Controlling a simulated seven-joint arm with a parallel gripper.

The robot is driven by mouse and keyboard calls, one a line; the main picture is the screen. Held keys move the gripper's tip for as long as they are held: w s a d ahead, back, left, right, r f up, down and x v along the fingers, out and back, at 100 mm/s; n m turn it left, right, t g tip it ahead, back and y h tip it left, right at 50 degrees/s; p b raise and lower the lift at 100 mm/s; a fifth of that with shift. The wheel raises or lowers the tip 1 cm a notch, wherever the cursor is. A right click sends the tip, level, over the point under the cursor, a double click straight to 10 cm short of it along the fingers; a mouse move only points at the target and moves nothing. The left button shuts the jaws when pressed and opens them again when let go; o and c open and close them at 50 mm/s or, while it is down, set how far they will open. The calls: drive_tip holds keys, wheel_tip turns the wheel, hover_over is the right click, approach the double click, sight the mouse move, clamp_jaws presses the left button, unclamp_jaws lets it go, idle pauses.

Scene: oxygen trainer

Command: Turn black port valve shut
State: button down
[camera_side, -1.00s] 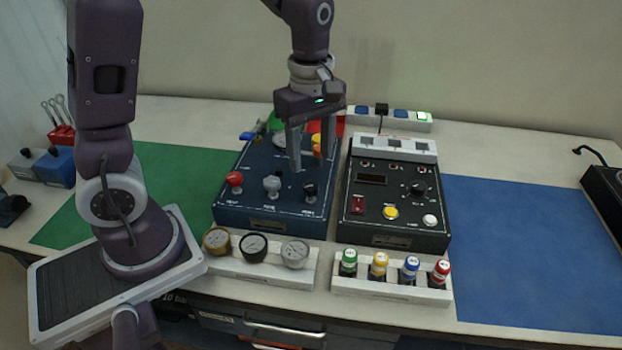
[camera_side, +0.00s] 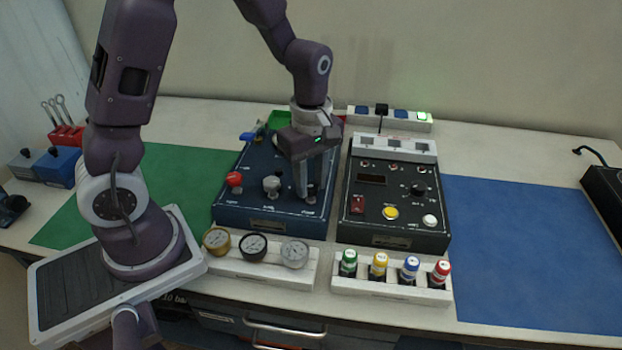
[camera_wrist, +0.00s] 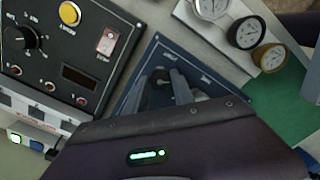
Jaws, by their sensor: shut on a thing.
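The blue panel (camera_side: 250,213) carries a row of valves along its front: a red valve (camera_side: 234,180) at left, a grey valve (camera_side: 272,185) in the middle and the black port valve (camera_side: 312,188) at right. My gripper (camera_side: 308,192) points down over the right end of the row, shut on the black valve. In the wrist view the dark knob (camera_wrist: 159,80) shows between the fingertips, partly hidden by them. The valve's exact turn angle cannot be read.
A black console (camera_side: 372,225) with buttons stands close on the right. A gauge rack (camera_side: 225,265) and a rack of coloured bottles (camera_side: 400,291) stand in front. The blue mat (camera_side: 530,240) at right and green mat (camera_side: 170,180) at left are mostly clear.

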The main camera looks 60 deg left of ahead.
drive_tip(key=shift+m, duration=0.3)
drive_tip(key=m, duration=0.6)
drive_tip(key=shift+m, duration=0.3)
drive_tip(key=m, duration=1.1)
drive_tip(key=shift+m, duration=0.4)
drive_tip(key=m, duration=0.4)
drive_tip(key=shift+m, duration=0.4)
drive_tip(key=c, duration=1.1)
unclamp_jaws()
drive_tip(key=shift+o, duration=0.2)
